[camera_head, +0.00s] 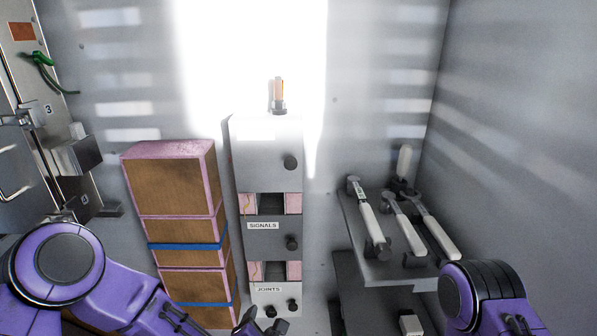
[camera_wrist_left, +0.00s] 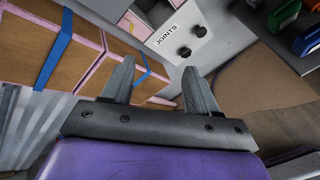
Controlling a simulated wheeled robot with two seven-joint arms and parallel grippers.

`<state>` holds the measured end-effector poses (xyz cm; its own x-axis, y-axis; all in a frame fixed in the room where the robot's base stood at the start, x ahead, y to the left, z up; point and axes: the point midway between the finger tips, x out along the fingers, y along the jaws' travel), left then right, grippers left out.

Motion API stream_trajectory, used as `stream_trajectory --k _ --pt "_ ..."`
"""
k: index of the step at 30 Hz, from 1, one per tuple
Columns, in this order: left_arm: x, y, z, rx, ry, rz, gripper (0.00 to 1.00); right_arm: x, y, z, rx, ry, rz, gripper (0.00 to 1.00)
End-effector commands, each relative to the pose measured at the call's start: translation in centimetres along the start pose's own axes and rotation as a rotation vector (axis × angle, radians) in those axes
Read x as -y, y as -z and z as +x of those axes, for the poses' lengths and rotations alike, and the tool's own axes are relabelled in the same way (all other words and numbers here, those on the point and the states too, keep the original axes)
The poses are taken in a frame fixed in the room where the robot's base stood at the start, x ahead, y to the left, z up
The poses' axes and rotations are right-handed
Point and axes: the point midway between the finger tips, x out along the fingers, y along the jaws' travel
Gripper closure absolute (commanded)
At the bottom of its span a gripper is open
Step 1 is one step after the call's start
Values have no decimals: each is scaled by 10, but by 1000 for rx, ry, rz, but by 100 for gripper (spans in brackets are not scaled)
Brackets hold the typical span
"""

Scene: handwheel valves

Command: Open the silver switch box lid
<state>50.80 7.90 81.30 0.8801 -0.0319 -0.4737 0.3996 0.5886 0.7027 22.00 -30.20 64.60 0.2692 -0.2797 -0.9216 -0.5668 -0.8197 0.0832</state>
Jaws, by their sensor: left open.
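A silver metal box front (camera_head: 28,125) with a "3" label, latch parts and a green cable stands at the far left edge of the head view, partly cut off. A smaller silver box (camera_head: 75,158) juts out from it. I cannot tell for sure which one is the switch box; no raised lid is visible. My left gripper (camera_head: 250,322) is at the bottom centre, in front of the "JOINTS" panel and well to the right of the silver box. In the left wrist view its two fingers (camera_wrist_left: 158,85) are apart with nothing between them. My right gripper is out of frame.
A grey cabinet (camera_head: 268,150) with black knobs and "SIGNALS" and "JOINTS" labels stands in the centre. Stacked brown and pink boxes (camera_head: 172,188) stand left of it. Several white-handled levers (camera_head: 405,222) sit on a grey shelf (camera_head: 375,271) at right.

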Motion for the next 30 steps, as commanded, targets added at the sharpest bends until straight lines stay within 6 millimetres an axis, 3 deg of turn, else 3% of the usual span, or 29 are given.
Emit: stream_trajectory --k 1,3,6,9,14,24,30 --pt "-50 -65 -6 89 -79 -255 41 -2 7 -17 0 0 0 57" --pt "-102 -134 -18 211 -146 -595 41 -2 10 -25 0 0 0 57" --pt "-162 -202 -43 362 -182 -970 41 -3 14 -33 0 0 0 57" --pt "-198 -238 -63 460 -184 -1197 41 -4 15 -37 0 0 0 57" --pt "-217 -256 -65 504 -179 -1307 41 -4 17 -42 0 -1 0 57" --pt "-246 -274 -2 500 -179 -1300 41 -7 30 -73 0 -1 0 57" --pt "-252 -278 19 501 -176 -1298 41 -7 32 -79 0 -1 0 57"
